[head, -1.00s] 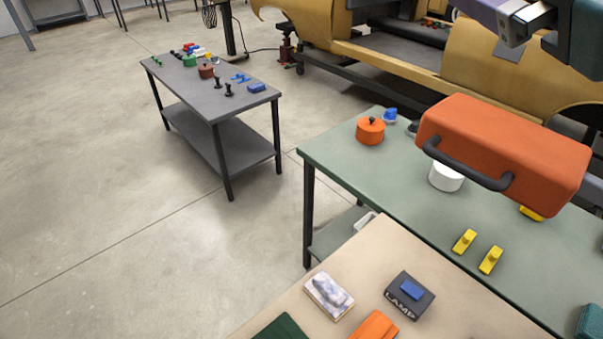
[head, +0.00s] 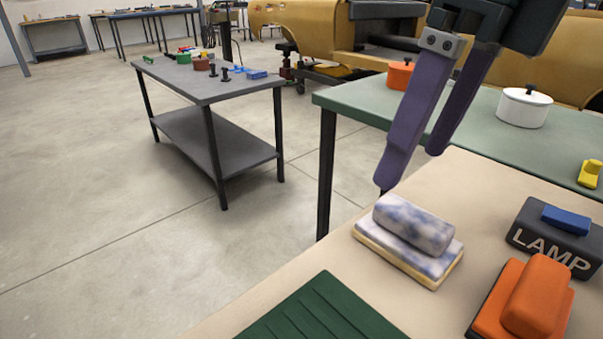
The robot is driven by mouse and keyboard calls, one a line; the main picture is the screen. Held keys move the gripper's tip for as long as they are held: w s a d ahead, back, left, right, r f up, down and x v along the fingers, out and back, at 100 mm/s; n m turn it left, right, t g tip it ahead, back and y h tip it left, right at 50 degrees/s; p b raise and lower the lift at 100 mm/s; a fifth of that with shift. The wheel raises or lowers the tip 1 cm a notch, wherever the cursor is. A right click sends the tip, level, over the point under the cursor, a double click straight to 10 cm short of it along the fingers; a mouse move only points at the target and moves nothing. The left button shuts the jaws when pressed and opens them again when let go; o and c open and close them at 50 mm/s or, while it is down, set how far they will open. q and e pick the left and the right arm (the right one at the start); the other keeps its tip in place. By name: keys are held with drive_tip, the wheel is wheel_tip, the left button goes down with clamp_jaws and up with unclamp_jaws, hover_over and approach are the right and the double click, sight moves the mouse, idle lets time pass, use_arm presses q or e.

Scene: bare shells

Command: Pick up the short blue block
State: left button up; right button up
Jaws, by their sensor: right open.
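A small blue block (head: 566,221) lies on top of a dark box marked LAMP (head: 540,243) on the beige table at the right. Another blue block (head: 257,74) lies on the far grey table, near its right end. I cannot tell which one is the short blue block. My right gripper (head: 413,166), with long purple fingers, is open and empty. It points down above the beige table's far edge, left of the LAMP box and beyond a blue-white marbled piece. My left gripper is not in view.
The marbled piece (head: 412,226), an orange piece (head: 537,296) and a dark green ridged item (head: 323,310) lie on the beige table (head: 480,185). A white lidded pot (head: 523,106) and an orange pot (head: 400,73) stand on the green table. The floor at left is clear.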

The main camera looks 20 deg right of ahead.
sight(415, 213)
drive_tip(key=d+f, duration=0.1)
drive_tip(key=d+h, duration=0.1)
drive_tip(key=shift+w+d+f, duration=0.35)
wheel_tip(415, 213, down, 3)
drive_tip(key=shift+w+a+f+b, duration=0.1)
drive_tip(key=shift+f+b, duration=0.1)
drive_tip(key=shift+b, duration=0.15)
wheel_tip(415, 213, down, 6)
drive_tip(key=shift+w+a+r+b, duration=0.1)
drive_tip(key=shift+w+r+b, duration=0.05)
drive_tip(key=shift+b, duration=0.15)
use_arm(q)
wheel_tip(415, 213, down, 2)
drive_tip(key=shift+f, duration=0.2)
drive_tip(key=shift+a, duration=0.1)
use_arm(e)
drive_tip(key=shift+c, duration=0.4)
drive_tip(key=c, duration=1.4)
use_arm(q)
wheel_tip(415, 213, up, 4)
drive_tip(key=p, duration=0.4)
use_arm(e)
wheel_tip(415, 213, up, 20)
drive_tip(key=shift+r, duration=0.1)
